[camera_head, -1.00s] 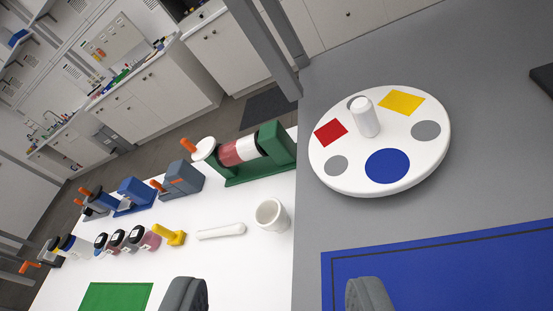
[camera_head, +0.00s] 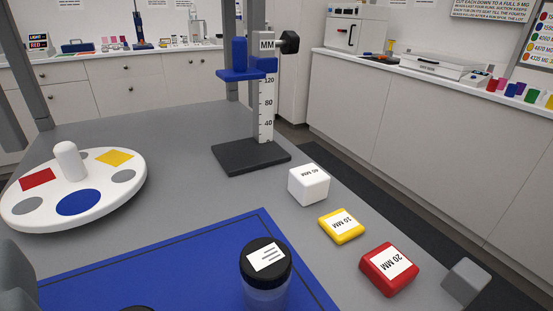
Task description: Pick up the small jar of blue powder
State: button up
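A small jar (camera_head: 266,265) with a black lid and a white label on top stands upright on the blue mat (camera_head: 190,258) at the bottom of the view. Its body looks clear and bluish, and its lower part is cut off by the frame edge, so I cannot be sure of its contents. Only a grey piece of what looks like my gripper (camera_head: 12,278) shows at the lower left edge, apart from the jar. The rest of it is out of view, and I cannot see whether it is open or shut.
A white round palette (camera_head: 122,187) stands left. A height gauge (camera_head: 265,110) on a dark base stands behind the mat. White (camera_head: 309,185), yellow (camera_head: 341,226), red (camera_head: 389,269) and grey (camera_head: 466,281) blocks line the right edge. A dark rounded thing (camera_head: 137,308) barely shows at the bottom.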

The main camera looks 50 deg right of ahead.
aim_at(265, 264)
jog(key=z, duration=0.7)
